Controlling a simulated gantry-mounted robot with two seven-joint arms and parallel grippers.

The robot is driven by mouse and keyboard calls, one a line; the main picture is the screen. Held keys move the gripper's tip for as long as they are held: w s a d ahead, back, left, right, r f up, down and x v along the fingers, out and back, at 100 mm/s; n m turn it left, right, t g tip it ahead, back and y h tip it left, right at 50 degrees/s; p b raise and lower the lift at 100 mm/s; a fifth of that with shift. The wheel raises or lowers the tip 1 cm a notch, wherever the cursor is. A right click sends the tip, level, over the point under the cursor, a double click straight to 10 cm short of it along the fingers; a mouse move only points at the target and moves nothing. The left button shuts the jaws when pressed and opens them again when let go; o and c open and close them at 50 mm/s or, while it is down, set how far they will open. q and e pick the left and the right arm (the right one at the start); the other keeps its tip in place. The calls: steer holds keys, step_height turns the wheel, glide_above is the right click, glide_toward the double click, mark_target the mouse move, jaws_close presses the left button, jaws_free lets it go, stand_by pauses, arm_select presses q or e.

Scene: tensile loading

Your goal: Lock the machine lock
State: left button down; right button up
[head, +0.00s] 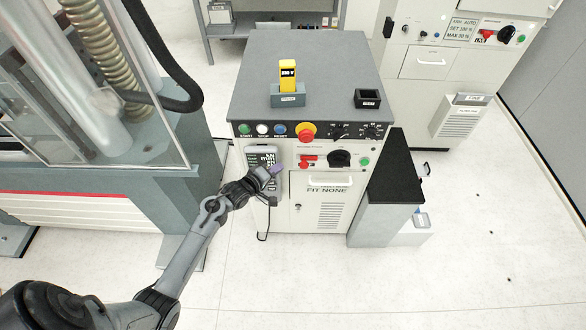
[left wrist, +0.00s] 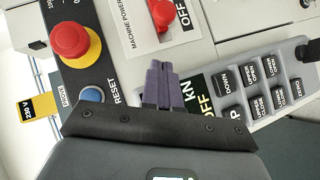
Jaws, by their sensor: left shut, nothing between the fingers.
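No part that I can read is labelled as a machine lock. My left gripper (head: 277,168) is in front of the control cabinet (head: 325,222), near the handset (head: 270,186) with its screen and keys. In the left wrist view its purple fingers (left wrist: 163,88) are shut together with nothing between them. Their tips point towards a red power switch (left wrist: 162,12) on a plate marked MACHINE POWER and OFF. The switch also shows in the head view (head: 308,161). Several dark keys (left wrist: 262,85) of the handset lie to the right of the fingers. My right gripper is not in view.
A red emergency button (left wrist: 69,39) and a blue reset button (left wrist: 90,95) are close to the left gripper. A yellow tool (head: 287,75) stands in a holder on the cabinet top. A black empty-looking holder (head: 367,98) sits to its right. A glazed machine (head: 110,90) stands left.

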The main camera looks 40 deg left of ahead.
mark_target(304, 168)
arm_select(q)
steer(key=w+d+f+b, duration=0.1)
steer(key=w+d+f, duration=0.1)
steer(key=w, duration=0.4)
steer(key=shift+d+f, duration=0.25)
steer(key=shift+f, duration=0.25)
steer(key=w+d, duration=0.2)
steer(key=d, duration=0.1)
steer(key=shift+w+d+f, duration=0.1)
steer(key=shift+w+d, duration=0.1)
steer(key=shift+w, duration=0.05)
